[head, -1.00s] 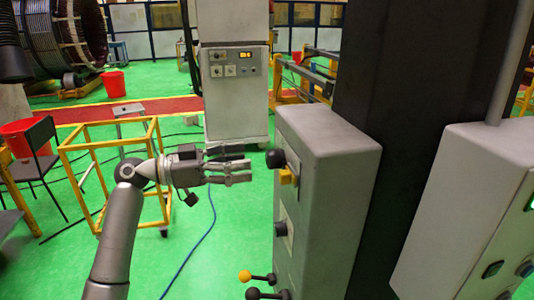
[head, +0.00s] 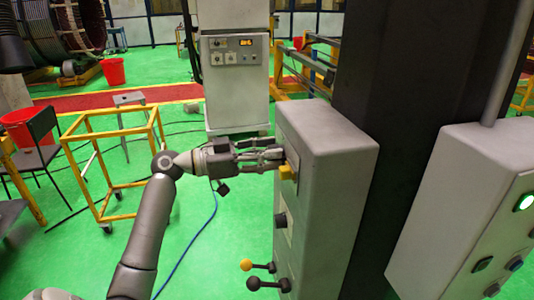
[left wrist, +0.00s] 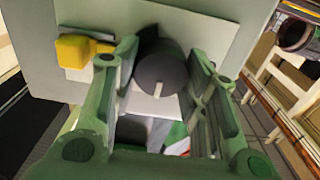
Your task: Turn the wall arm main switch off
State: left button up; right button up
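The grey wall box (head: 335,165) stands in the middle of the head view. A dark round knob (left wrist: 160,75) with a white mark sits on a pale plate on the box's left face. My left gripper (head: 279,155) is at this face, with its fingers on either side of the knob. In the left wrist view the fingers are apart, with small gaps beside the knob. I cannot tell whether they touch it. In the head view the fingers hide most of the knob. A yellow handle (head: 288,172) sits just beside it. My right gripper is not in view.
Lower on the box are a black knob (head: 281,220) and two levers, one yellow-tipped (head: 247,265), one black (head: 256,283). A second grey box (head: 450,210) with a lit green button is at right. A yellow frame cart (head: 105,165) stands left of my arm.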

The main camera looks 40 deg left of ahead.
pick_arm(q)
jog(key=c, duration=0.3)
jog(key=shift+w+a+f+n+p, duration=0.1)
jog(key=shift+n+p, duration=1.2)
jog(key=shift+n, duration=3.2)
jog(key=shift+w+a+f+n+p, duration=0.1)
jog(key=shift+n+p, duration=1.15)
jog(key=shift+n, duration=3.25)
jog(key=o, duration=1)
